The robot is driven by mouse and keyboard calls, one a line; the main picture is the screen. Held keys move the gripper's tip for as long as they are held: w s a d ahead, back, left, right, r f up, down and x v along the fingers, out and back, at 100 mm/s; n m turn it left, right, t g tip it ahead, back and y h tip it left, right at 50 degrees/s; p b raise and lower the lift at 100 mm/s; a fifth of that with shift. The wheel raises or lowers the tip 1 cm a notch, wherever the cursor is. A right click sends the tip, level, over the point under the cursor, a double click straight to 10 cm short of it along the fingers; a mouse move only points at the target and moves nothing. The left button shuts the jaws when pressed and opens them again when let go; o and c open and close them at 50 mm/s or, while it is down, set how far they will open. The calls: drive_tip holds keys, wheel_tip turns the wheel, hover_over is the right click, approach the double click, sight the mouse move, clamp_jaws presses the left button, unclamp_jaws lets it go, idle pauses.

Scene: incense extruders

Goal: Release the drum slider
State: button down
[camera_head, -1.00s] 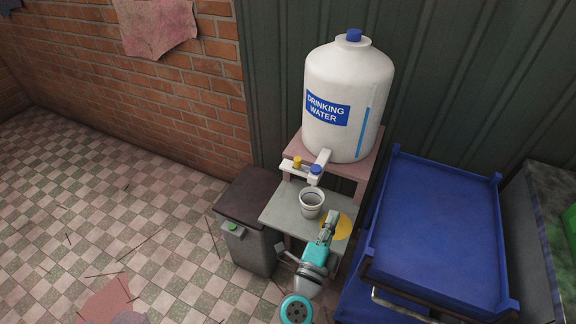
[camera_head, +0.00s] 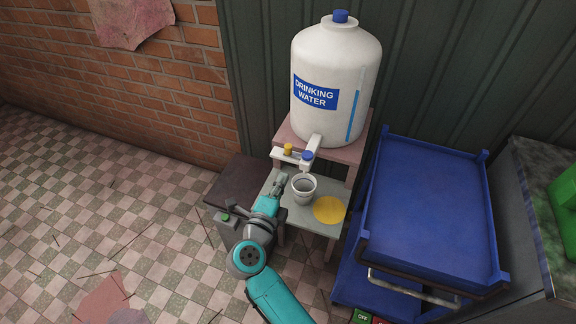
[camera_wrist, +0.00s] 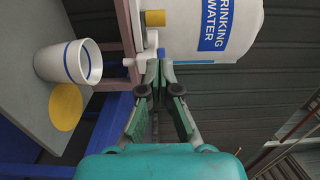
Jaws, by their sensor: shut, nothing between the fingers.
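A large white drinking-water drum (camera_head: 335,85) stands on a pinkish stand. Its white tap fitting (camera_head: 314,148) at the front carries a yellow knob (camera_head: 288,149) and a blue knob (camera_head: 307,155). I cannot tell which part is the slider. My gripper (camera_head: 281,181) is shut and empty, left of the white cup (camera_head: 304,190) and below the tap fitting. In the wrist view my fingertips (camera_wrist: 159,66) are close to the white fitting, with the yellow knob (camera_wrist: 155,18) above them. Whether they touch the fitting is unclear.
The cup stands on a grey shelf (camera_head: 295,221) beside a yellow disc (camera_head: 329,210). A dark bin (camera_head: 234,182) is at the left. A blue cart (camera_head: 425,215) stands at the right. Checkered floor at the left is mostly clear.

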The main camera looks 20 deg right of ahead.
sight(281, 154)
drive_tip(key=x, duration=0.9)
drive_tip(key=shift+w+d, duration=0.15)
drive_tip(key=shift+w, duration=0.05)
drive_tip(key=w+a, duration=0.2)
drive_tip(key=a, duration=0.1)
drive_tip(key=shift+a, duration=0.1)
idle(0.4)
